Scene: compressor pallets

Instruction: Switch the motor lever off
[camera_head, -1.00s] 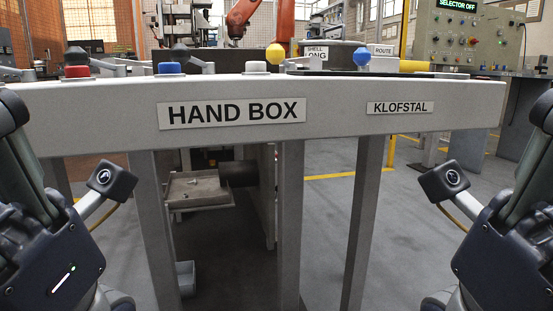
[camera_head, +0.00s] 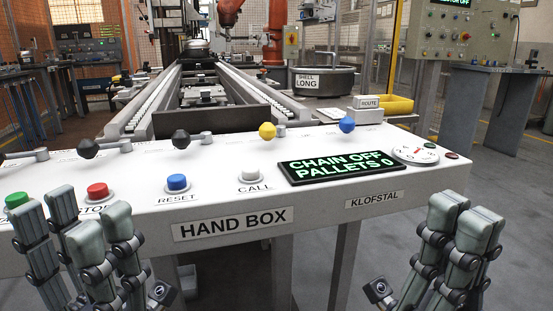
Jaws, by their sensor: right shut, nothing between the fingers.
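The white hand box console (camera_head: 330,185) carries a row of levers with ball knobs. Two have black knobs, the left one (camera_head: 88,148) and the middle one (camera_head: 180,138). A yellow-knobbed lever (camera_head: 267,130) and a blue-knobbed lever (camera_head: 347,124) stand further right. Labels by the levers are too small to read, so I cannot tell which is the motor lever. My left gripper (camera_head: 73,220) is open and empty at the console's front left. My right gripper (camera_head: 462,215) is shut and empty, off the console's front right. Neither touches a lever.
Green (camera_head: 17,200), red (camera_head: 97,190), blue (camera_head: 177,182) and white (camera_head: 250,174) buttons line the front edge. A display (camera_head: 340,165) reads "CHAIN OFF PALLETS 0". A round dial (camera_head: 414,151) sits right of it. A conveyor (camera_head: 150,115) runs behind the console.

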